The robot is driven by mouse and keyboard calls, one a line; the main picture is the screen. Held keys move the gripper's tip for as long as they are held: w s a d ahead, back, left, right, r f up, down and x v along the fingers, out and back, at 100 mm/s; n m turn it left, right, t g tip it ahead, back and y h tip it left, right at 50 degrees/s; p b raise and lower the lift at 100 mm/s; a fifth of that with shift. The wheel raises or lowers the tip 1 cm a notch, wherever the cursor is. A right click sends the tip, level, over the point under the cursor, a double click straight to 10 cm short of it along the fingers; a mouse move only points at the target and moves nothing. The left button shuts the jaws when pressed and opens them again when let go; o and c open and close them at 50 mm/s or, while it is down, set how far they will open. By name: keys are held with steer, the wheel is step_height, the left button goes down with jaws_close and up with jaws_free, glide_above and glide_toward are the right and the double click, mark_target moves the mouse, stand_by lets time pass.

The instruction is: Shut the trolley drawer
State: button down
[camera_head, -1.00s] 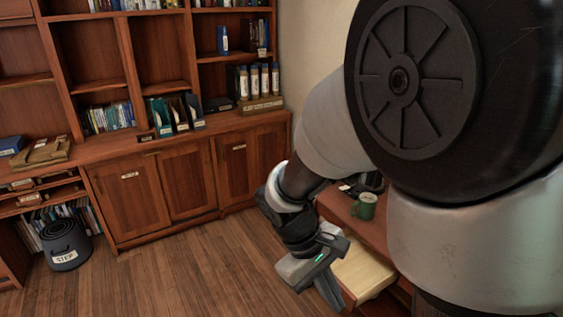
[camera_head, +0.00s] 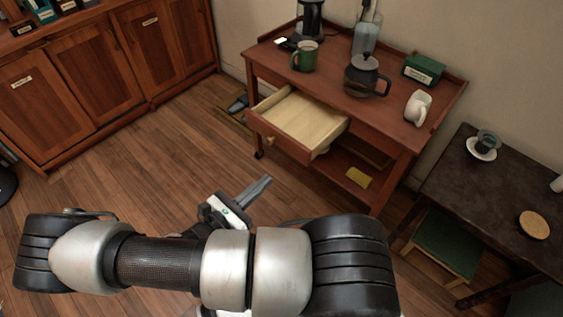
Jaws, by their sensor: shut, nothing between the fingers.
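The wooden trolley (camera_head: 395,128) stands against the wall at the upper middle. Its drawer (camera_head: 303,120) is pulled out towards me at the trolley's left front, with a pale, empty-looking inside. The drawer front (camera_head: 280,145) faces down-left and stands well apart from the trolley body. My gripper (camera_head: 262,185) is shut and empty, in front of the drawer and lower left of it in the picture. A gap of floor shows between the fingers and the drawer front. My arm crosses the bottom of the view and hides part of the gripper's mount.
A green mug (camera_head: 305,56), a coffee pot (camera_head: 367,78), a white jug (camera_head: 418,107) and a green box (camera_head: 424,69) stand on the trolley top. A dark table (camera_head: 500,205) with a green stool (camera_head: 443,246) is at right. Open floor lies left of my gripper.

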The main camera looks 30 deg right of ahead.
mark_target(302, 149)
steer(key=b+x, duration=0.1)
steer(key=x, duration=1.3)
steer(key=shift+s+b, duration=0.1)
steer(key=shift+b, duration=0.2)
